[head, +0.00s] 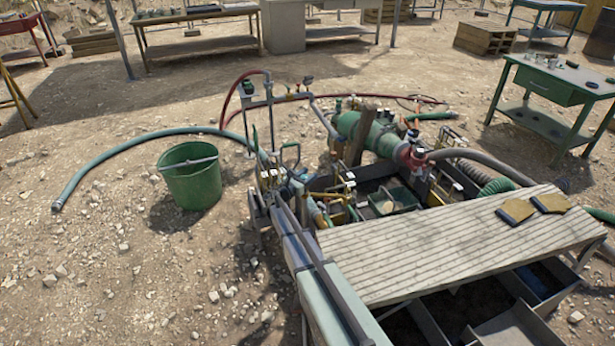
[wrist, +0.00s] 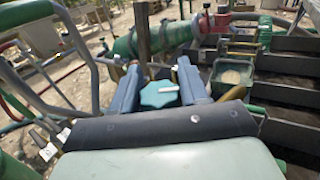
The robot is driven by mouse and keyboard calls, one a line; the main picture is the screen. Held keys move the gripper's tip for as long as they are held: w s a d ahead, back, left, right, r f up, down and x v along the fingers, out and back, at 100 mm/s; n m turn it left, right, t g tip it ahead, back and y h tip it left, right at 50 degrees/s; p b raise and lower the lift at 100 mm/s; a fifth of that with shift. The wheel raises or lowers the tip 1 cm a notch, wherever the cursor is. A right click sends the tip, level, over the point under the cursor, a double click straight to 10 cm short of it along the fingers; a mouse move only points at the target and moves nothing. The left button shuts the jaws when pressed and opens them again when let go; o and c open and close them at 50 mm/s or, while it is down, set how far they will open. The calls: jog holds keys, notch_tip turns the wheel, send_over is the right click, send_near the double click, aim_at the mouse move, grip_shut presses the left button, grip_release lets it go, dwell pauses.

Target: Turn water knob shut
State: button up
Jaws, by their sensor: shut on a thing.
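In the wrist view, a teal knob (wrist: 158,95), which looks like the water knob, sits between the two blue fingers of my gripper (wrist: 160,78). The fingers are on either side of the knob, and my gripper is shut on it. In the head view, my arm reaches up from the bottom edge to the cluster of pipes and valves, where the knob and fingers are too small to tell clearly.
A green pump (head: 370,133) stands behind the valves. A ribbed wooden platform (head: 430,240) lies to the right over the tank. A green bucket (head: 190,178) and a teal hose (head: 110,160) are on the ground at left. A curved grey handle (wrist: 75,60) rises close left of the fingers.

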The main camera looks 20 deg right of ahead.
jog(key=shift+m+g+h, duration=0.3)
jog(key=shift+m+g, duration=0.1)
jog(key=shift+g, duration=0.2)
jog(key=m+g+h, duration=0.1)
jog(key=g, duration=0.1)
jog(key=shift+m+g, duration=0.3)
jog(key=shift+m, duration=0.1)
jog(key=shift+s+d+m+g+h, duration=0.1)
jog(key=shift+s+m+g+h, duration=0.1)
jog(key=shift+m+g, duration=0.85)
jog(key=shift+s+m+g+h, duration=0.15)
jog(key=shift+m+g, duration=0.4)
jog(key=shift+g, duration=0.9)
jog(key=shift+s, duration=0.1)
jog(key=o, duration=1)
jog(key=shift+c, duration=0.2)
jog(key=a, duration=1.3)
jog(key=shift+a, duration=0.4)
